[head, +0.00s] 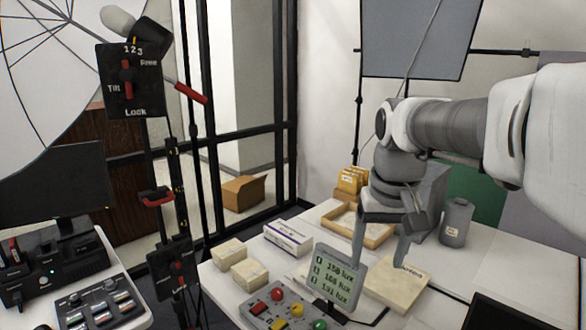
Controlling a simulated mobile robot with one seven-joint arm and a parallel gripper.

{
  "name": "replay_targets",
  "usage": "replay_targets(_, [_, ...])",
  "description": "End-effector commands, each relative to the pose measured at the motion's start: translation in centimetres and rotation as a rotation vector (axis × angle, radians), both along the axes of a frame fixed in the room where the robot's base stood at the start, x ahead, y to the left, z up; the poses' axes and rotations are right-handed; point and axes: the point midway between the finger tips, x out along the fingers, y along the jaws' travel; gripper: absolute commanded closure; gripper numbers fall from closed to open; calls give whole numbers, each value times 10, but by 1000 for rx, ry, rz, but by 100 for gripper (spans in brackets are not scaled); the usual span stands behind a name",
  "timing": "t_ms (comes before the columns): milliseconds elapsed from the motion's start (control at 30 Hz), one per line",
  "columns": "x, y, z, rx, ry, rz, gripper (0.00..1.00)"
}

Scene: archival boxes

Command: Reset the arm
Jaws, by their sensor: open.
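My gripper (380,264) hangs from my arm at the right of the head view, fingers pointing down above the white table (460,285). The two fingers are apart, and nothing shows between them. A flat cream box (398,288) lies below and just right of the fingers. A grey display (338,279) with lux readings stands just in front of and left of them; it may hide part of the space below the gripper. I cannot tell the exact height of the fingertips above the table.
Two cream boxes (249,274) and a white-and-purple box (288,236) lie left. A button panel (283,309) is in front. A wooden tray (376,236), yellow boxes (352,180) and a grey bottle (455,222) are behind. A lever stand (130,82) rises left. The table's right is partly clear.

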Motion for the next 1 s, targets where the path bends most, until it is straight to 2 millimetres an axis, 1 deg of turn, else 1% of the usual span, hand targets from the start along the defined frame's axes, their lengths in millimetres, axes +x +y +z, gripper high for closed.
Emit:
replay_targets(33, [-13,0,3,-2,-25,4,25])
replay_targets(267, [-63,0,1,-9,-123,18,25])
replay_targets(400, [-93,0,-6,-13,-182,28,25])
replay_targets(600, [-129,0,-22,-19,-264,41,25])
replay_targets(700, [-142,0,-30,-20,-294,46,25])
replay_targets(800, [-150,0,-37,-22,-313,50,25])
replay_targets(1000, [-154,0,-41,-22,-325,53,25])
